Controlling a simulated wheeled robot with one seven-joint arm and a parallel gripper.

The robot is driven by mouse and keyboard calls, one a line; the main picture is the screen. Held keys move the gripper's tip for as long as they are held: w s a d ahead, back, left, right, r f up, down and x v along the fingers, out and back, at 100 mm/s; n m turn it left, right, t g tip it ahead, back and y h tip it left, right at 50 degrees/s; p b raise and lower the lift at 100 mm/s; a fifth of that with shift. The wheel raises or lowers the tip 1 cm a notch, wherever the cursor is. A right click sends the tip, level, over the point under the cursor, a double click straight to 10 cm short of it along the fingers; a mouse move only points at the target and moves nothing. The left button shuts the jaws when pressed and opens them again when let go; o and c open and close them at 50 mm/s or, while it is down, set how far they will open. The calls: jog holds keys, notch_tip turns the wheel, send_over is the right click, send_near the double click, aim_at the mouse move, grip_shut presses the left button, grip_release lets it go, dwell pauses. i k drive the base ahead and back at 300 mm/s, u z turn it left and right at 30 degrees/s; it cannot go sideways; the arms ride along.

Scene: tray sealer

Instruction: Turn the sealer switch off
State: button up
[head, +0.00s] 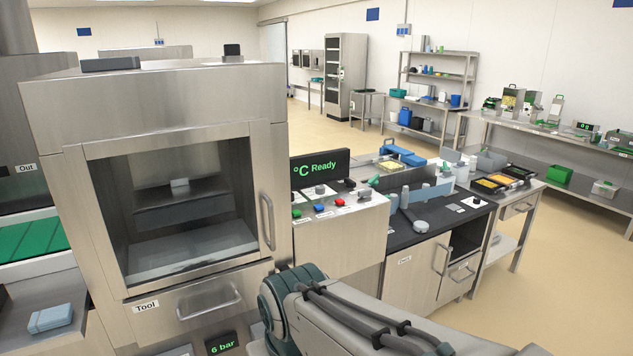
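The tray sealer (165,90) is a large steel machine at the left in the head view. Its windowed door is closed and has a vertical handle (267,222). Right of it is a steel control box (345,240) with a sloped top. On that top are a green button (297,213), a blue button (319,208), a red button (340,203) and several dark and grey knobs. I cannot tell which control is the sealer switch or how it is set. A black display (320,168) behind them reads "°C Ready" in green. My gripper is out of view; only my arm shows at the bottom.
A drawer labelled "Tool" (186,302) is under the sealer door. A "6 bar" display (222,343) is below it. A dark-topped bench (440,217) with blue-grey items stands right of the control box. Open floor (570,290) lies at the right.

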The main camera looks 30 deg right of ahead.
aim_at(349, 183)
jog(key=k, duration=0.55)
jog(key=z, duration=0.5)
jog(key=i, duration=0.65)
jog(key=z, duration=0.9)
jog(key=i, duration=1.45)
jog(key=u, duration=0.05)
